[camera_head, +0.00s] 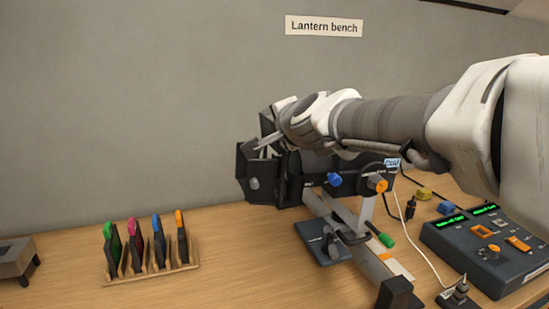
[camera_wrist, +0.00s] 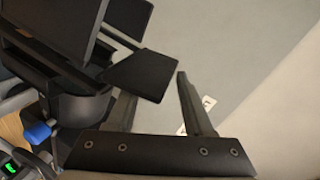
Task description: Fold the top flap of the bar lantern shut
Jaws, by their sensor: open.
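The black bar lantern (camera_head: 290,185) stands on the bench, partly hidden behind my arm. Its left flap (camera_head: 251,172) sticks out to the side. The top flap (camera_head: 266,122) stands raised at the lantern's upper left, partly covered by my gripper (camera_head: 270,138). In the wrist view, the lantern (camera_wrist: 75,105) fills the left side. A dark panel there (camera_wrist: 146,74), which looks like the top flap, lies at my left finger and hides that fingertip. My gripper (camera_wrist: 156,87) is open. The right finger stands clear of the panel. I cannot tell whether the left finger touches it.
A wooden rack (camera_head: 152,268) with several coloured-topped pieces stands at the left. A control console (camera_head: 490,250) with lit displays is at the right. A rail (camera_head: 350,240), a small dark plate (camera_head: 322,242) and a white cable lie in front. The bench between rack and lantern is clear.

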